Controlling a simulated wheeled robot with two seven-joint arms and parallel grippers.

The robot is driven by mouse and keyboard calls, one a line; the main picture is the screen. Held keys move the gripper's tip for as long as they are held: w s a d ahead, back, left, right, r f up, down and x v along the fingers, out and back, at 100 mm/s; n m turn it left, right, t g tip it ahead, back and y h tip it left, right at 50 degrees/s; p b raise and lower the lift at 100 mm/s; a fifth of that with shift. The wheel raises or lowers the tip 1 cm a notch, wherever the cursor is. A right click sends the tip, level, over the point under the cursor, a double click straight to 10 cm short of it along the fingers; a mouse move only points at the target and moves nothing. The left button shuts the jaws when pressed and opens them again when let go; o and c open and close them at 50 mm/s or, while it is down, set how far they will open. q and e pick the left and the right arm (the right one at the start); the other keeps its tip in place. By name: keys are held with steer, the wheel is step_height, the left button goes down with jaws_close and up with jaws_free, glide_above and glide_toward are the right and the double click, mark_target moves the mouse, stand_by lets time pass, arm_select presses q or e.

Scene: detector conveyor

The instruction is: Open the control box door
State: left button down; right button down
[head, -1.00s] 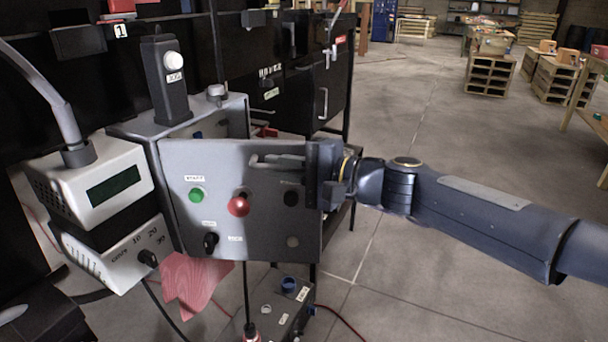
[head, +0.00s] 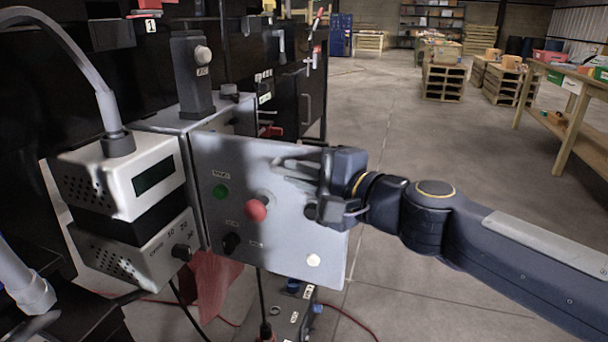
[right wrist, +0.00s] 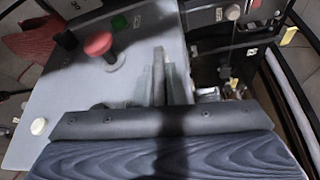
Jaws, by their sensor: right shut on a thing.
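The control box (head: 160,124) is grey and stands at left centre in the head view. Its door (head: 290,232) is a grey panel hinged at its left edge and swung outward, with a green button (head: 220,191), a red knob (head: 257,209) and a black knob. The door fills much of the right wrist view (right wrist: 140,90), with the red knob (right wrist: 98,44) near. My right gripper (head: 322,178) is at the door's right edge, shut on the door's handle (head: 293,167). The fingertips are partly hidden. My left gripper is not in view.
A white meter unit (head: 118,178) stands close left of the box. A red cloth (head: 213,285) hangs below. A lower control unit (head: 293,310) with cables stands under the door. Pallets (head: 444,82) and a wooden table (head: 556,115) are far back; the floor to the right is open.

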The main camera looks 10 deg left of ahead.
steer(key=c, duration=1.5)
jaws_free()
steer(key=v, duration=0.7)
steer(key=shift+s+d, duration=0.1)
steer(key=shift+d, duration=0.25)
